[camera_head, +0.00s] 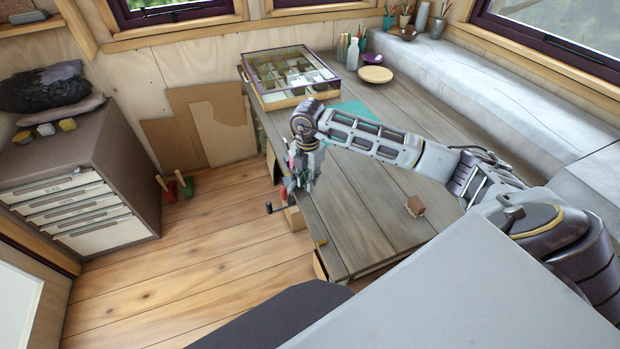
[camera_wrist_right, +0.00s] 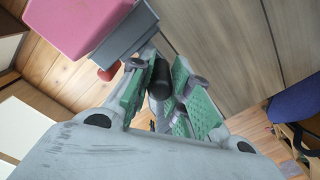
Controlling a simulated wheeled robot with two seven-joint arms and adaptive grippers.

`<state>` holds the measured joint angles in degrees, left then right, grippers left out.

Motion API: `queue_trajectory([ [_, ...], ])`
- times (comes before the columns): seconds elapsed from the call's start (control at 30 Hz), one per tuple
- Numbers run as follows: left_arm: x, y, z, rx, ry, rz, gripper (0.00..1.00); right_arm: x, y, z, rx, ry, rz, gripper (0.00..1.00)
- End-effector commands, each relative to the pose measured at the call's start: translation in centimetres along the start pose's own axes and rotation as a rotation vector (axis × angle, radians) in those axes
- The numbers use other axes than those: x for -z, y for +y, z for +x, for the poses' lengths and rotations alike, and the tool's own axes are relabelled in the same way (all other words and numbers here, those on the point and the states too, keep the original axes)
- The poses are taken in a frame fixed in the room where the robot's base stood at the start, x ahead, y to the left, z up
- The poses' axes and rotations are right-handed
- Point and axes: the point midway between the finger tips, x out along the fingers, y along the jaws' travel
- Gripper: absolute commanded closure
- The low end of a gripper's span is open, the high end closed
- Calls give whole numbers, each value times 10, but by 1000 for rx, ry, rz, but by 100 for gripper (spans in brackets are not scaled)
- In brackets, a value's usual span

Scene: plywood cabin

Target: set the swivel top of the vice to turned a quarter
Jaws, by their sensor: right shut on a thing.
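The vice (camera_head: 283,194) is at the left edge of the workbench, mostly hidden behind my right gripper in the head view. A crank with a dark knob (camera_head: 269,207) sticks out to its left. In the right wrist view the vice shows as a pink-red block (camera_wrist_right: 75,22) with a grey block (camera_wrist_right: 122,32) beside it. My right gripper (camera_head: 293,190) points down over the vice. In the wrist view its green-padded fingers (camera_wrist_right: 160,92) are shut on a black cylindrical handle (camera_wrist_right: 159,78). How far the swivel top is turned cannot be told. My left gripper is out of view.
A drawer cabinet (camera_head: 130,165) stands left. The wooden floor (camera_head: 200,245) between is mostly clear.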

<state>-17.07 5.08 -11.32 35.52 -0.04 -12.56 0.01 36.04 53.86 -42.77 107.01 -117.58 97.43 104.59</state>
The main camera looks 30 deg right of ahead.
Motion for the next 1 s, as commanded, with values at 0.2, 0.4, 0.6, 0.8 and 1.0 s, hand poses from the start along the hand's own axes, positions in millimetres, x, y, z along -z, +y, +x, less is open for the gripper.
queue_trajectory([
  [0.2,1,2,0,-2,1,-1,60,1,2,-2,-5,0,16,100],
  [0.4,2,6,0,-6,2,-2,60,1,2,-2,-6,0,17,100],
  [0.6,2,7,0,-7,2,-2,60,1,3,-2,-7,0,16,71],
  [0.8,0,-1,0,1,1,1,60,1,3,-3,-8,1,16,70],
  [1.0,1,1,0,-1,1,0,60,0,3,-13,-7,-1,16,70],
])
